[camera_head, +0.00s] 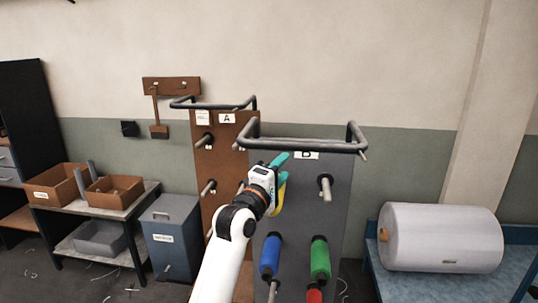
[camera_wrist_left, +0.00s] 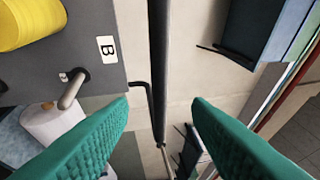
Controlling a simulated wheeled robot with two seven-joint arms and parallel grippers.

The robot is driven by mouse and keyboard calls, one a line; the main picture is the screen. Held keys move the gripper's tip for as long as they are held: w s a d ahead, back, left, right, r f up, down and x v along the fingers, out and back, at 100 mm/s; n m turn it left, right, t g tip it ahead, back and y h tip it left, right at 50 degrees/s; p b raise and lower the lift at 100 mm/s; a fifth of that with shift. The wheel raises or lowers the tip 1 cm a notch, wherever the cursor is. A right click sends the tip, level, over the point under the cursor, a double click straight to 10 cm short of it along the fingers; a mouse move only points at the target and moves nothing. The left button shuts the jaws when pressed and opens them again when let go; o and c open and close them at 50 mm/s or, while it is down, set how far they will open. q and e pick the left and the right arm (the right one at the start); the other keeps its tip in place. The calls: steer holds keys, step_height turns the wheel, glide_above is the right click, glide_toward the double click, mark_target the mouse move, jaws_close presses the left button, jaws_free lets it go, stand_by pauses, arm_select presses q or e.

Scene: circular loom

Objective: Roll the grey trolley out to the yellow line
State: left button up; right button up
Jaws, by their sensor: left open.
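The grey trolley (camera_head: 335,200) is an upright panel labelled B, with a dark tubular handle (camera_head: 305,146) along its top. Its pegs carry blue (camera_head: 271,255), green (camera_head: 319,258) and red (camera_head: 314,296) spools, plus a yellow one (camera_wrist_left: 25,22), mostly hidden behind my gripper in the head view. My left gripper (camera_head: 284,168) is open in front of the panel, just below the handle in the head view. In the left wrist view the handle bar (camera_wrist_left: 158,70) runs between the two teal fingers, with gaps on both sides; depth is unclear. No yellow line shows. My right gripper is not in view.
A brown panel trolley labelled A (camera_head: 212,150) stands close at the left of the grey one. A blue-grey bin (camera_head: 172,240) and a shelf table with boxes (camera_head: 120,210) stand further left. A large white roll (camera_head: 440,237) lies on a blue stand (camera_head: 400,285) at right.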

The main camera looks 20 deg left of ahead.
mark_target(299, 149)
arm_select(q)
steer(key=w+p, duration=0.1)
steer(key=w, duration=0.2)
steer(key=w+r+p, duration=0.1)
steer(key=w, duration=0.2)
steer(key=w+d+r+p, duration=0.1)
steer(key=w, duration=0.3)
steer(key=shift+w+p, duration=0.35)
steer(key=shift+w, duration=0.3)
steer(key=c, duration=0.6)
jaws_close()
